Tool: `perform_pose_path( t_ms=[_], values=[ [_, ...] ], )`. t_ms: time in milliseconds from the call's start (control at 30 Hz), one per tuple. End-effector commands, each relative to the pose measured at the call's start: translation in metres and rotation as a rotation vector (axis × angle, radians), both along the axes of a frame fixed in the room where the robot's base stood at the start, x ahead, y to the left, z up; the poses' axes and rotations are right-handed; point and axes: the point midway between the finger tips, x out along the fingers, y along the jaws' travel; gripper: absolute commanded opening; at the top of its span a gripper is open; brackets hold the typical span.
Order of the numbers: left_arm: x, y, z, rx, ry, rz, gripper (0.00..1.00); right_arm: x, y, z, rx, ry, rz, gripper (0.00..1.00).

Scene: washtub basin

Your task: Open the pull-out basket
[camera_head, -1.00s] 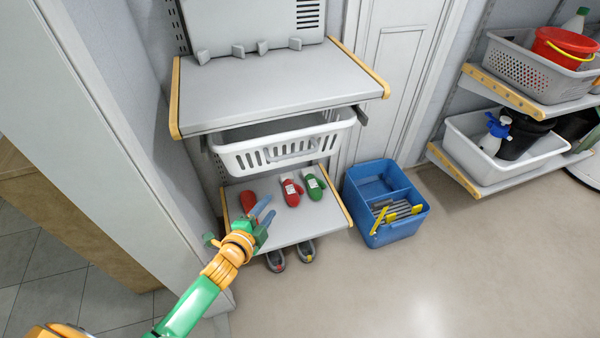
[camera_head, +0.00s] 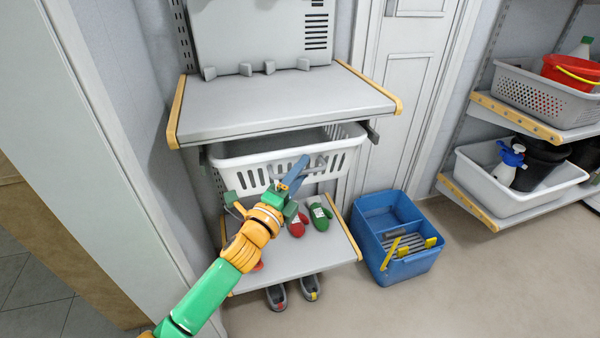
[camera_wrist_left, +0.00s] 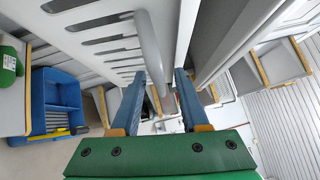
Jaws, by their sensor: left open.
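The white pull-out basket (camera_head: 245,176) with slotted sides hangs under the grey upper shelf and sticks out slightly at its front. Its slotted front (camera_wrist_left: 115,40) fills the upper left of the left wrist view, with a curved grey handle (camera_wrist_left: 151,50) on it. My left gripper (camera_head: 298,168) is in front of the basket, its blue fingers pointing at the front wall. In the left wrist view my left gripper (camera_wrist_left: 161,78) is open, with the handle's near end between or just above its fingertips. I cannot tell whether they touch it. My right gripper is not in view.
The upper shelf (camera_head: 285,100) is just above the basket. Red and green mitts (camera_head: 319,214) lie on the lower shelf (camera_head: 290,262), shoes beneath. A blue bin (camera_head: 410,268) stands on the floor to the right. A wall panel rises close on the left.

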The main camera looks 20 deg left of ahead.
Motion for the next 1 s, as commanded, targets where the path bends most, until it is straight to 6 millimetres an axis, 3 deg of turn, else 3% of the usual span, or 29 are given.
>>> perform_pose_path(
  t_ms=[67,200,233,1000],
  values=[
    [-0.0002,0.0000,-0.0001,-0.001,0.000,0.000,0.39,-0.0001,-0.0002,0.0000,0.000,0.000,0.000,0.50],
    [-0.0003,0.0001,-0.0002,-0.001,0.000,0.000,0.02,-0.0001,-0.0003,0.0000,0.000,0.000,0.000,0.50],
    [-0.0003,0.0001,-0.0002,-0.001,0.000,0.000,0.00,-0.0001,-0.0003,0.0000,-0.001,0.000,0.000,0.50],
    [-0.0004,0.0001,-0.0008,-0.001,0.001,0.000,0.00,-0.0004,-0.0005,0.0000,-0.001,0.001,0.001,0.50]
  ],
)
